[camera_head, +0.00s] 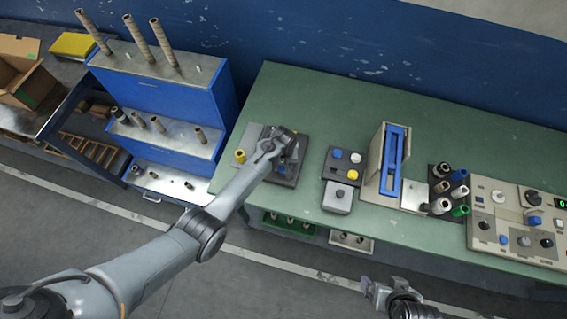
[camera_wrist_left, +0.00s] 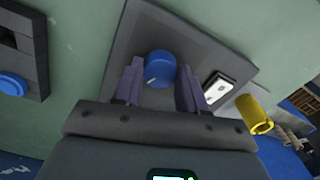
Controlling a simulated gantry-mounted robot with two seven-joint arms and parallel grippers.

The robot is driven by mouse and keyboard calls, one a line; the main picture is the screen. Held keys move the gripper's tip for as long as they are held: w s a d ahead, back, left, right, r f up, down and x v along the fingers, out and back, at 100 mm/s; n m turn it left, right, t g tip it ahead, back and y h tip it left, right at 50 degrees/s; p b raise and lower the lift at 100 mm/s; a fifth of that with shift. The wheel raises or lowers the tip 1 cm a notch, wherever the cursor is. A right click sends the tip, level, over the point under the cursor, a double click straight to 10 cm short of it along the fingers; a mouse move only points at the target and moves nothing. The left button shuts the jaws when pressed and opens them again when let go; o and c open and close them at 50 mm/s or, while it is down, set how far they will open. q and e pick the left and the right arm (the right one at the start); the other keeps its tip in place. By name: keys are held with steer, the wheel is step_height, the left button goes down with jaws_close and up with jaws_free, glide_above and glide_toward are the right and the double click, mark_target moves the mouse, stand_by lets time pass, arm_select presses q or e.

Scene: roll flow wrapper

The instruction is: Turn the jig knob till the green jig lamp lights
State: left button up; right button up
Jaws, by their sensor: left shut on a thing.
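The jig is a dark plate (camera_head: 284,181) on the green bench, under my left gripper (camera_head: 283,143) in the head view. In the left wrist view a round blue knob (camera_wrist_left: 161,67) with a white pointer line stands on the dark jig plate (camera_wrist_left: 205,45). The two fingers of my left gripper (camera_wrist_left: 160,88) are on either side of the knob, shut on it. The pointer is toward the lower left of the knob. I see no lit green jig lamp; the gripper hides part of the jig. My right gripper (camera_head: 379,292) hangs before the bench, its opening unclear.
A yellow cylinder (camera_head: 240,157) stands left of the jig, also in the wrist view (camera_wrist_left: 258,115). A button box (camera_head: 342,165) and a blue-and-beige upright fixture (camera_head: 391,160) stand to the right. Further right are several rolls (camera_head: 441,188) and a control panel (camera_head: 515,222).

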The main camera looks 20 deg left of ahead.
mark_target(283, 168)
arm_select(q)
steer(key=shift+m+p, duration=0.35)
steer(key=shift+m, duration=0.65)
steer(key=o, duration=1.1)
steer(key=shift+c, duration=0.2)
steer(key=shift+r, duration=0.1)
step_height(283, 168, up, 11)
steer(key=p, duration=0.1)
steer(key=shift+f+p, duration=0.2)
steer(key=shift+p, duration=0.15)
